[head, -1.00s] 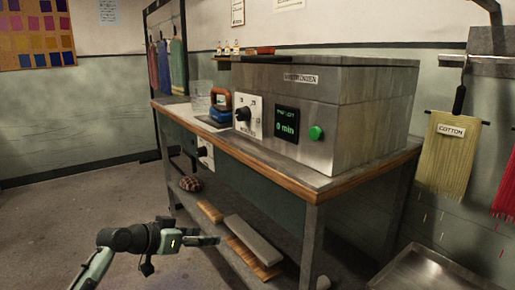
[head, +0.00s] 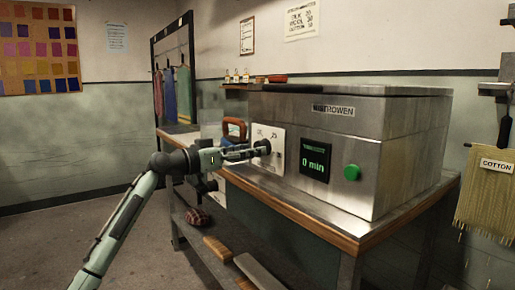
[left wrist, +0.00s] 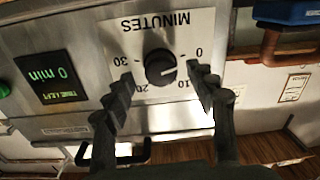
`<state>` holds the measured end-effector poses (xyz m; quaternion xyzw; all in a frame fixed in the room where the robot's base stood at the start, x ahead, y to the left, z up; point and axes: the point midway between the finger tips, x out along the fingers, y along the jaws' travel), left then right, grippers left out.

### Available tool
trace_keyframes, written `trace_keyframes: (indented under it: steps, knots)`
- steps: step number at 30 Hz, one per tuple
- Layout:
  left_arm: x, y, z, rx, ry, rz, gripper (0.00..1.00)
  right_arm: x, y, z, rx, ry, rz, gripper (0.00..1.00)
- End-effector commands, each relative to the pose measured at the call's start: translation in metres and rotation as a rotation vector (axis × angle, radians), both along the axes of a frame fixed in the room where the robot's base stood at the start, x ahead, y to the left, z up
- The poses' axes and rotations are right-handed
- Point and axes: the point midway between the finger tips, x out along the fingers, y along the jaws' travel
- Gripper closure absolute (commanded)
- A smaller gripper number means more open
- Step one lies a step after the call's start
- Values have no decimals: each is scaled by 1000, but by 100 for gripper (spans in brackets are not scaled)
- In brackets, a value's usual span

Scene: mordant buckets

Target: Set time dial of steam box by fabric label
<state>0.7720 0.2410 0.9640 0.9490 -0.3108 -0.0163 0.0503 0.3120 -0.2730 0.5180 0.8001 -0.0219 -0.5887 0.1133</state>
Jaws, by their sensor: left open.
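The steel steam box (head: 390,140) stands on the bench; its display (head: 315,162) reads 0 min. A green button (head: 351,172) is to the display's right. The black time dial (left wrist: 160,67) sits on a white plate marked MINUTES, with 0, 10, 20 and 30, upside down in the left wrist view. Its pale pointer lies on the 0–10 side. My left gripper (left wrist: 160,88) is open, one finger on each side of the dial; contact is not clear. In the head view, the left gripper (head: 262,149) partly covers the dial plate. A COTTON label (head: 497,165) hangs on yellowish yarn.
A wall notice (head: 301,20) lists silk, wool and cotton with small numbers. An orange and blue object (head: 234,130) stands left of the dial. The wooden bench edge (head: 290,210) runs below the arm. A lower shelf holds a checked bundle (head: 198,217) and boards.

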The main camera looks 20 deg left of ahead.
Motion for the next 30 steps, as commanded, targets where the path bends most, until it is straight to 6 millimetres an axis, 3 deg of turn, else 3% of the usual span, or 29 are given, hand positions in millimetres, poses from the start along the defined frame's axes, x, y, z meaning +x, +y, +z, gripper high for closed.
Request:
trace_keyframes:
  steps: [6,16,27,30]
  knots:
    - [19,-14,1,0,0,1,44,4,1,-11,6,6,4,0]
    - [22,-16,-1,1,0,1,45,8,2,-12,8,2,2,0]
    - [22,-16,-1,2,0,2,91,6,2,-11,8,3,2,0]
    - [22,-15,-1,2,-1,2,93,6,2,-11,8,2,1,0]
